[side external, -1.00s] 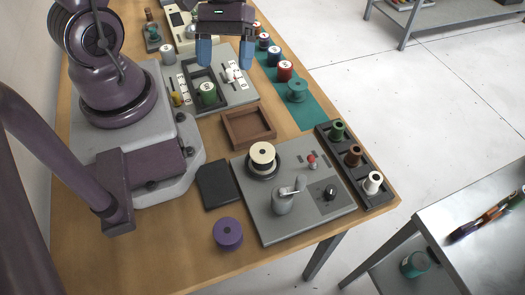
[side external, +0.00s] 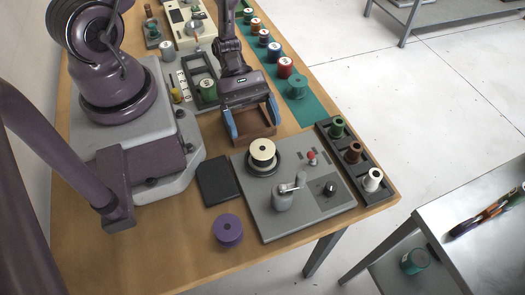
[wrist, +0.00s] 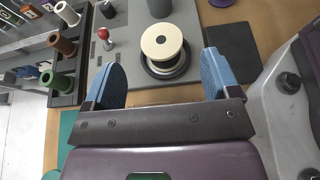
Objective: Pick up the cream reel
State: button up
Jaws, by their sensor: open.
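The cream reel (side external: 262,151) sits upright on a dark round holder at the back left of a grey panel (side external: 262,215). In the wrist view the cream reel (wrist: 163,42) shows its round top face with a small centre hole, beyond and between my fingers. In the wrist view my gripper (wrist: 162,72) spans wider than the reel. The fingers do not touch it.
The panel carries a grey crank (side external: 288,192), a red knob (side external: 311,157) and a black dial (side external: 330,188). A dark rack (side external: 365,193) with green, brown and white spools stands right. A black pad (side external: 216,180) and a purple reel (side external: 228,230) lie left.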

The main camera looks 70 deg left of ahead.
aim_at(261, 144)
jog(key=shift+x, duration=3.1)
jog(key=shift+s, duration=0.1)
jog(key=c, duration=1.1)
jog(key=shift+o, duration=0.2)
notch_tip(261, 144, up, 10)
jog(key=shift+f, duration=0.25)
jog(key=w+a+r+n+t+y, duration=0.1)
jog(key=w+a+n+t+y, duration=0.1)
jog(key=w+a+n+t, duration=0.25)
jog(key=w+a+r+n+t+y, duration=0.2)
jog(key=w+n+t, duration=0.25)
jog(key=w, duration=0.35)
jog(key=w+a+r+n+t+y, duration=0.2)
jog(key=w+r, duration=0.1)
jog(key=r, duration=0.4)
jog(key=w+a+r+n+t+y, duration=0.1)
jog(key=w+a+r+n+y, duration=0.2)
jog(key=r, duration=0.5)
jog(key=shift+w+r+n+t+y, duration=0.3)
jog(key=shift+w+t, duration=0.1)
jog(key=shift+w, duration=0.25)
